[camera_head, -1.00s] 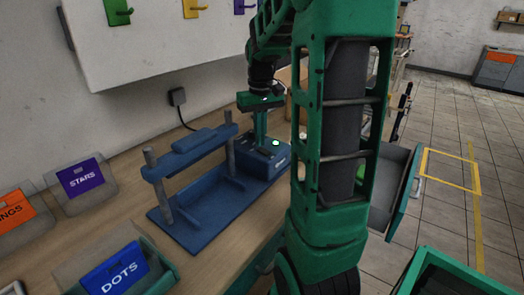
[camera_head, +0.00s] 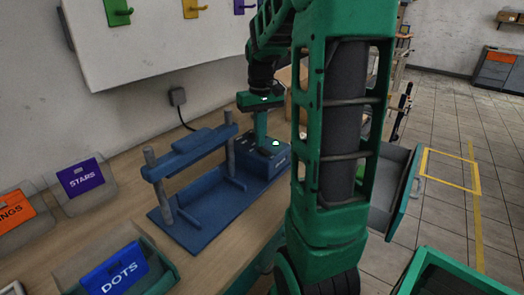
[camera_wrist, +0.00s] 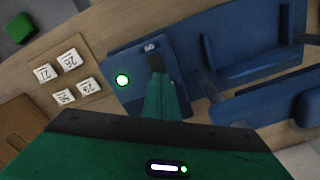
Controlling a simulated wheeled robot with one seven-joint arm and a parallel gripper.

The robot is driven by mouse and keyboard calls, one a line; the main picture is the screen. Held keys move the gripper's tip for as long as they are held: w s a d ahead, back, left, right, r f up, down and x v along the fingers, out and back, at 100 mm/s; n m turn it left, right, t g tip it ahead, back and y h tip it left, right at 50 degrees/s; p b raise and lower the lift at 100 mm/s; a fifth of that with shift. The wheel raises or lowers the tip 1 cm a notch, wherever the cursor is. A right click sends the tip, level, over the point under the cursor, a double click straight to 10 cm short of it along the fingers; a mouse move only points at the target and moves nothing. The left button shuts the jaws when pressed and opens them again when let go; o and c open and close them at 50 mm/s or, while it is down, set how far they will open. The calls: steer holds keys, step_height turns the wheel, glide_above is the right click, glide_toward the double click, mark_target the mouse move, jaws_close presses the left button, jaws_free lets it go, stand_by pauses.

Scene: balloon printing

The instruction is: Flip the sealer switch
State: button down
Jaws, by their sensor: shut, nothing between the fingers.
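The blue sealer (camera_head: 208,210) stands on the wooden table with its press bar raised on two posts. In the wrist view the control box (camera_wrist: 122,100) shows the lit light (camera_wrist: 122,80), a small white label and a dark patch, perhaps the switch, just past my fingertips. My gripper (camera_head: 260,146) is shut and empty, pointing down over the control box. It also shows in the wrist view (camera_wrist: 158,78). Whether it touches the switch I cannot tell.
Bins labelled STARS (camera_head: 82,178) and DOTS (camera_head: 115,272) stand left and front of the sealer. In the wrist view, white numbered tiles (camera_wrist: 70,60) lie beside the control box. A pegboard with hooks hangs above. My arm covers the table's right side.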

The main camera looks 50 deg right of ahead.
steer(key=shift+f, duration=0.65)
stand_by(0.8)
step_height(320, 180, up, 7)
stand_by(1.1)
stand_by(0.4)
steer(key=s+a+f, duration=0.3)
steer(key=s+a, duration=0.1)
steer(key=s, duration=0.2)
steer(key=s+a+f+m, duration=0.1)
steer(key=s+a+f, duration=0.2)
steer(key=s, duration=0.4)
steer(key=s+a+f+m, duration=0.1)
steer(key=s+a+f, duration=0.1)
steer(key=s+a, duration=0.3)
steer(key=shift+s+f, duration=0.4)
steer(key=shift+s, duration=0.85)
steer(key=shift+a, duration=0.1)
